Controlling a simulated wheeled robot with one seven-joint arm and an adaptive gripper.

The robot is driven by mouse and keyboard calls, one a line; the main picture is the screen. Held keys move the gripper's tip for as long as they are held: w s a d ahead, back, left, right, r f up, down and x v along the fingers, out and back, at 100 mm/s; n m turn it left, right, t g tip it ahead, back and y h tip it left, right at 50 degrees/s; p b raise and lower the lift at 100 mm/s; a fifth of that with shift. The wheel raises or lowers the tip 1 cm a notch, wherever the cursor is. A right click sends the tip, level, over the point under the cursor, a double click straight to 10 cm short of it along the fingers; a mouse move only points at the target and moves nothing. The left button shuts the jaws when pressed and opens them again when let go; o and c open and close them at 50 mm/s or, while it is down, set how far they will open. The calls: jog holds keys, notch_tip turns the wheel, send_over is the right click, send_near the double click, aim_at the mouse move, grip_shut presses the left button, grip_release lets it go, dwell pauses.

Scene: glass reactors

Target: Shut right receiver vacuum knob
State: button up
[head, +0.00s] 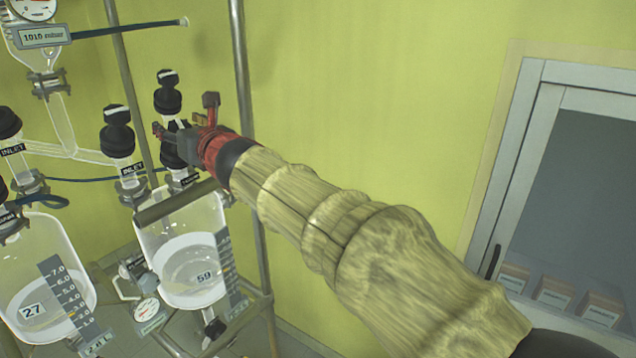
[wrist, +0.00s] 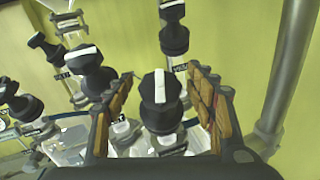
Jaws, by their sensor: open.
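The right receiver (head: 178,232) is a glass vessel marked 59, with several black knobs on top. My gripper (head: 184,117) is open above it in the head view. In the wrist view my open gripper (wrist: 160,76) has one finger on each side of a black knob with a pale stripe (wrist: 161,101). The stripe runs up and down the picture. Gaps show between knob and fingers. This knob stands where the vacuum knob would be, but its label cannot be read. In the head view the gripper mostly hides it.
An inlet knob (head: 117,132) stands left of my gripper, and another black knob (head: 168,94) stands behind it. A metal post (head: 243,85) rises close on the right. The left receiver (head: 42,270) is at the far left. Free room lies before the green wall.

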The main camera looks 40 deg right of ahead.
jog(key=shift+r+n+g+y+p, duration=0.15)
jog(key=shift+n+y+p, duration=0.95)
jog(key=shift+p, duration=0.95)
jog(key=shift+r+n+g+y+p, duration=0.15)
jog(key=shift+n+y+p, duration=0.9)
jog(key=shift+p, duration=1)
jog(key=n+y+p, duration=0.1)
jog(key=p, duration=0.2)
jog(key=shift+n+g, duration=0.25)
jog(key=shift+g, duration=0.05)
